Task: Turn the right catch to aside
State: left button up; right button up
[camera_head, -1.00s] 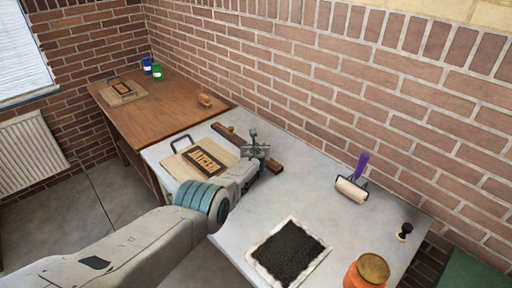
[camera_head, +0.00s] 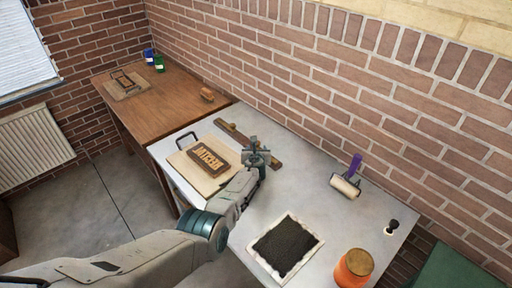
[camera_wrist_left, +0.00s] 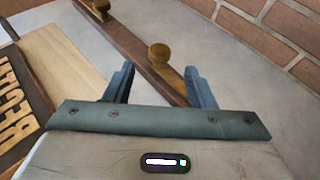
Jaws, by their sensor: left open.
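A brown wooden bar (camera_head: 230,133) lies on the grey table beside a pale board (camera_head: 190,170) bearing a dark lettered block (camera_head: 208,158). In the left wrist view the bar (camera_wrist_left: 128,42) carries two round wooden knobs. The nearer, right catch (camera_wrist_left: 160,54) shows between and just beyond my fingertips. The other catch (camera_wrist_left: 101,6) is at the top edge. My left gripper (camera_head: 257,154) is open over the right part of the bar and hides the right catch in the head view. In the wrist view its fingers (camera_wrist_left: 160,78) straddle the bar; contact with the knob cannot be told.
A black ink slab (camera_head: 286,246), an orange jar (camera_head: 354,267), a roller (camera_head: 346,186) and a small black-knobbed item (camera_head: 391,227) stand to the right. A brown table (camera_head: 160,95) adjoins at the left. A brick wall runs behind.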

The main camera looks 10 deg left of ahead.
pick_arm(q)
jog(key=shift+s+r+p, duration=0.3)
jog(key=shift+s, duration=0.3)
jog(key=shift+v, duration=1.45)
jog(key=shift+s, duration=0.1)
